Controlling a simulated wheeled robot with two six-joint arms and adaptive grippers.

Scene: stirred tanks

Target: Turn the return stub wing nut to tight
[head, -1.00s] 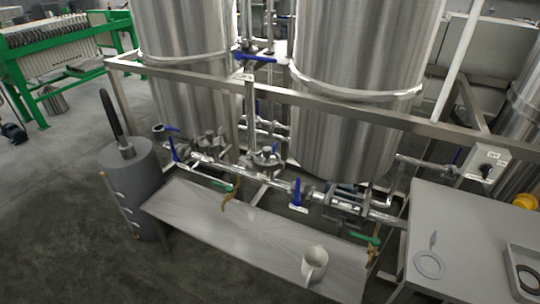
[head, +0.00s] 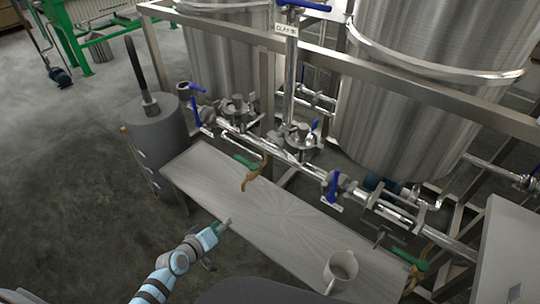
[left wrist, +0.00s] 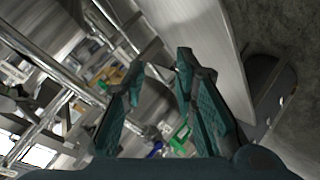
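The return stub wing nut cannot be picked out for certain at this size. Steel pipework (head: 262,150) with fittings runs along the foot of the tanks. A short capped stub (head: 184,88) stands at its left end beside a blue lever valve (head: 196,111). My left gripper (head: 224,225) is over the front edge of the steel shelf, apart from the pipework. The left wrist view shows the left gripper (left wrist: 160,70) with its two fingers spread and nothing held between them. My right gripper is not in view.
A grey cylinder (head: 150,135) stands left. Frame rails (head: 400,85) cross before the tanks (head: 400,60).

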